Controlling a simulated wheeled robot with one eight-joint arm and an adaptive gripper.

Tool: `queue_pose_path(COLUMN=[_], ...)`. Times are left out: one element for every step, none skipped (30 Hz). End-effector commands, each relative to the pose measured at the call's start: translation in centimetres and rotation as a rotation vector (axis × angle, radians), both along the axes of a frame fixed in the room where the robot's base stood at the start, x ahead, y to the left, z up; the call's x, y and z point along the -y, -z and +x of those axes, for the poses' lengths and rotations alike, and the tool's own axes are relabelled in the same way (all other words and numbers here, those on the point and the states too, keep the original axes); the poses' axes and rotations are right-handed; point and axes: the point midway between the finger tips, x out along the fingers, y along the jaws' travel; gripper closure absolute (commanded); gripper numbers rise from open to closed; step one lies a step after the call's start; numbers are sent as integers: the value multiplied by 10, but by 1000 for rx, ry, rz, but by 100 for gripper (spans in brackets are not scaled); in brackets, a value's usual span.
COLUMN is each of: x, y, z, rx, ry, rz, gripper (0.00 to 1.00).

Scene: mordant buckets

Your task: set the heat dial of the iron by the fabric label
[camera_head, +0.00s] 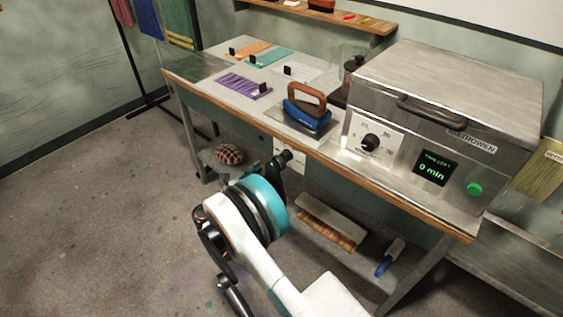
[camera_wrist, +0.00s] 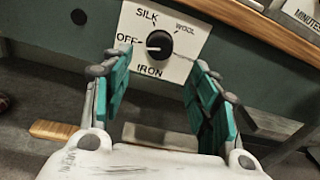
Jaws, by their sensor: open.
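The iron's heat dial (camera_wrist: 159,44) is a black knob on a white plate marked OFF, SILK, WOOL and IRON, on the table's front panel. Its pale mark appears to face left, toward OFF. My gripper (camera_wrist: 160,66) is open and empty, its teal-padded fingers to the left and right of the dial plate, apart from the knob. In the head view my gripper hides most of the plate (camera_head: 294,160). The blue iron (camera_head: 308,113) with a wooden handle stands on the table above. A purple cloth (camera_head: 242,86) lies left of it; small black tags stand by the cloths, their writing unreadable.
A metal oven (camera_head: 450,85) with its own dial (camera_head: 371,142) and a green button (camera_head: 474,189) stands right of the iron. Orange (camera_head: 247,50) and teal (camera_head: 268,57) cloths lie at the back. A lower shelf (camera_head: 330,212) holds brushes. The floor at left is clear.

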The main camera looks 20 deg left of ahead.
Motion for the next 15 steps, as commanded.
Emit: queue_pose_path(x=[5,8,11,13,16,20,22,24,27,29,30,32,34,35,37], y=[3,3,3,3,3,3,3,3,2,2,2,2,2,2,2], z=[11,16,24,29,34,42,46,51,58,62,66,71,75,78,81], rx=[-1,0,0,0,0,0,0,0,0,0,0,0,0,0,0], ry=[2,3,3,2,2,3,2,1,2,2,1,0,1,1,1], rz=[0,1,1,1,1,1,1,1,1,2,2,2,2,2,2], gripper=[46,46,46,46,46,46,46,46,46,46,46,46,46,46,46])
